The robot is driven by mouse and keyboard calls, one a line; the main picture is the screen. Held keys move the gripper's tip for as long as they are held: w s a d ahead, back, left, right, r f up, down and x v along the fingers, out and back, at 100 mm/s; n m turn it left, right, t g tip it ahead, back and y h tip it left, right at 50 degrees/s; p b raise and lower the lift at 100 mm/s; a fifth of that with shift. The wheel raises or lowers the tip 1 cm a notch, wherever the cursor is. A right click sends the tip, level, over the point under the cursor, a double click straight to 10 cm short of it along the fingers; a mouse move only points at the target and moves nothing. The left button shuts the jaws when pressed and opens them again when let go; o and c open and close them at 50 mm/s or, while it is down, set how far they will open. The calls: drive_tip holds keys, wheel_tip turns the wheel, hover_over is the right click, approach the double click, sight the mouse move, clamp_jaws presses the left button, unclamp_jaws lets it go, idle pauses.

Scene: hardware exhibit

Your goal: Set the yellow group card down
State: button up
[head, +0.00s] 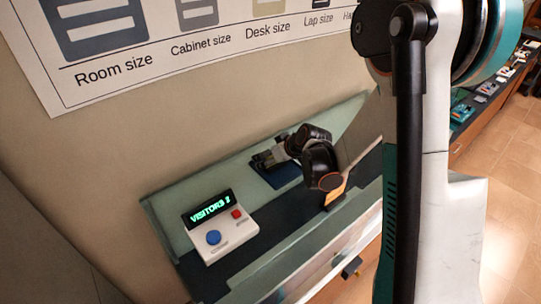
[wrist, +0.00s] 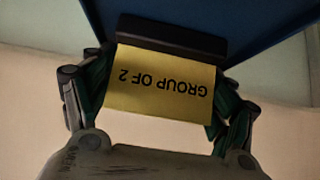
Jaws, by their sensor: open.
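The yellow group card (wrist: 160,88) reads "GROUP OF 2" upside down in the wrist view. Its far edge meets a dark bar (wrist: 170,38) in front of a blue surface. My gripper (wrist: 163,75) is open, with one finger on each side of the card. I cannot tell whether the fingers still touch the card's edges. In the head view my gripper (head: 270,159) is small and dark, over a blue piece (head: 285,175) at the back of the counter. The card cannot be made out there.
A white console (head: 218,228) with a green "VISITORS 2" display, a blue button and a red button stands at the counter's left. An orange panel (head: 337,190) stands below my arm. A wall poster (head: 170,48) hangs above. The dark counter strip (head: 270,215) between is clear.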

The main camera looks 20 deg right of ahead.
drive_tip(key=shift+r, duration=0.1)
drive_tip(key=shift+r, duration=0.15)
drive_tip(key=p+v, duration=0.1)
drive_tip(key=v, duration=1.1)
drive_tip(key=shift+p, duration=0.35)
